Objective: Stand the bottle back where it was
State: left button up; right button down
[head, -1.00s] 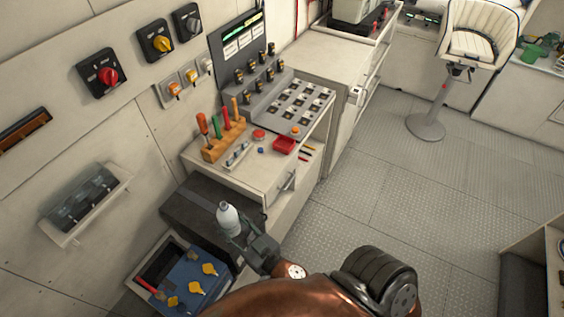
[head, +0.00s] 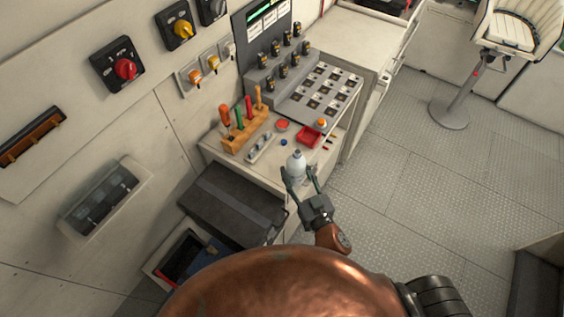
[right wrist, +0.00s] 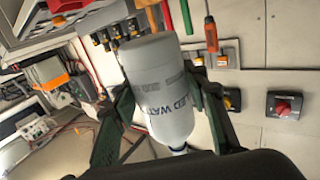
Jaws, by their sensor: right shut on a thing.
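The bottle (head: 296,163) is pale and whitish, with a nozzle-like top, and looks about upright. In the head view it is at the front edge of the counter (head: 268,163). My right gripper (head: 299,173) is shut on it, one finger on each side. In the right wrist view the bottle (right wrist: 158,85) fills the middle between the fingers, with part of a printed label showing. That view is turned over, so its base points up in the picture. Whether the base touches the counter I cannot tell. My left gripper is not in view.
A dark grey case (head: 232,203) lies below to the left.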

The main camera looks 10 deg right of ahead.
jog(key=shift+w+a+y, duration=0.3)
jog(key=shift+w+a, duration=0.35)
jog(key=shift+w, duration=0.2)
jog(key=w+f+b, duration=0.1)
jog(key=w+f, duration=0.1)
jog(key=w, duration=0.2)
jog(key=w+f, duration=0.3)
jog(key=w, duration=0.1)
jog(key=w+a+f+b, duration=0.1)
jog(key=w+f, duration=0.2)
jog(key=shift+w+f+b, duration=0.2)
jog(key=shift+w+b, duration=0.1)
jog(key=shift+w, duration=0.1)
jog(key=shift+w+f, duration=0.4)
jog(key=shift+f, duration=0.05)
jog(key=f+b, duration=0.2)
jog(key=f, duration=0.1)
jog(key=shift+w+f, duration=0.2)
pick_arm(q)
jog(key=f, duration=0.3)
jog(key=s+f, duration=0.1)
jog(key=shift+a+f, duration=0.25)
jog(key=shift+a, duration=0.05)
pick_arm(e)
jog(key=shift+r, duration=0.1)
